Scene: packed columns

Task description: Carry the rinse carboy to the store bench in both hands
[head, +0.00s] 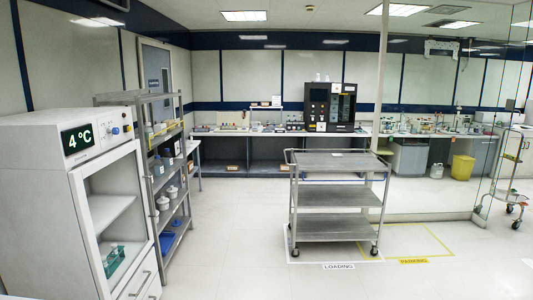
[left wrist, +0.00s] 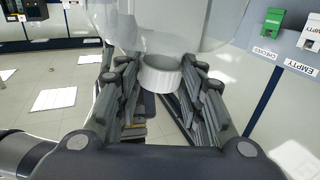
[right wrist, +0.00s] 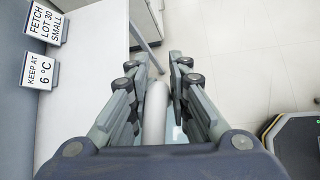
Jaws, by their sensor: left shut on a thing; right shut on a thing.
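The rinse carboy shows in the left wrist view as a large clear rounded body (left wrist: 160,25) with a white ribbed cap or neck (left wrist: 160,75). My left gripper (left wrist: 156,65) has its fingers on either side of this white part and is shut on it. In the right wrist view my right gripper (right wrist: 157,70) is shut on a white upright rounded part (right wrist: 155,112), with a clear edge beside it; this looks like the carboy too, mostly hidden by the fingers. The head view shows neither gripper nor the carboy. I cannot tell which bench is the store bench.
A grey three-shelf cart (head: 336,196) stands ahead on the floor, by a "LOADING" label (head: 339,266). A white "4 °C" fridge (head: 75,200) and a shelf rack (head: 165,190) line the left. A long bench (head: 265,134) runs along the back. The middle floor (head: 235,240) is clear.

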